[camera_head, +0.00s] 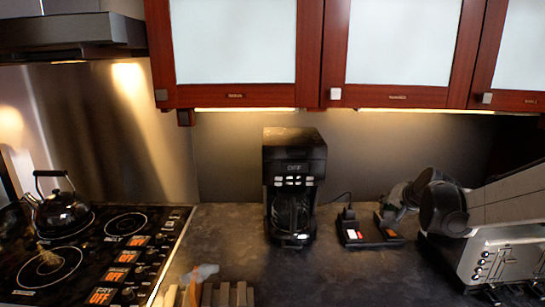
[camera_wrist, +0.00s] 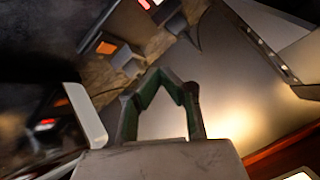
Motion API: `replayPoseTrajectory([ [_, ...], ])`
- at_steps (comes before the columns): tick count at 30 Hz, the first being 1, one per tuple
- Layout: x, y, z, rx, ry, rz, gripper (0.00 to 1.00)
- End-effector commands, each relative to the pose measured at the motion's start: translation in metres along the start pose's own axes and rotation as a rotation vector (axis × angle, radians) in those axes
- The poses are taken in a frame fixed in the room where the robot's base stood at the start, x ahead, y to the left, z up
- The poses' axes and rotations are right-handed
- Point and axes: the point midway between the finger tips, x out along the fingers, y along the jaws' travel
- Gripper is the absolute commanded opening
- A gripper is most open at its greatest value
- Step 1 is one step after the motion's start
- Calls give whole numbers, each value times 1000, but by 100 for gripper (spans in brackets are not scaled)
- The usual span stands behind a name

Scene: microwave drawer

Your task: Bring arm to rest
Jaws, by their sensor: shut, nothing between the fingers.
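My gripper (camera_wrist: 160,76) shows in the wrist view with its two dark green fingers angled together at the tips, shut with nothing between them. In the head view my arm comes in from the right, and its dark end (camera_head: 398,203) hangs over the counter just right of a small dark device with lit switches (camera_head: 352,229). The fingertips are hard to make out there. Lit red and orange parts (camera_wrist: 106,47) also show beyond the fingers in the wrist view.
A black coffee maker (camera_head: 294,165) stands left of the arm. A silver toaster (camera_head: 495,258) stands below my arm at right. Red-framed cabinets (camera_head: 235,95) hang above. A stove (camera_head: 95,240) with a black kettle (camera_head: 62,210) is at left.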

Motion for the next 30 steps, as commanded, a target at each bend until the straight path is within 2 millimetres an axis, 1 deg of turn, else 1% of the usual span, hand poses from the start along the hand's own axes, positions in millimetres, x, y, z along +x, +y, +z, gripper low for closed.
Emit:
replayPoseTrajectory([
  [1, -15, -10, 10, -21, -10, 4, 0],
  [6, -58, -34, 41, -92, -41, 21, 0],
  [10, -90, -48, 68, -146, -64, 35, 0],
  [15, -131, -59, 106, -218, -91, 53, 0],
  [22, -180, -63, 161, -313, -126, 77, 0],
  [26, -205, -60, 192, -368, -143, 91, 0],
  [30, -229, -52, 227, -426, -161, 106, 0],
])
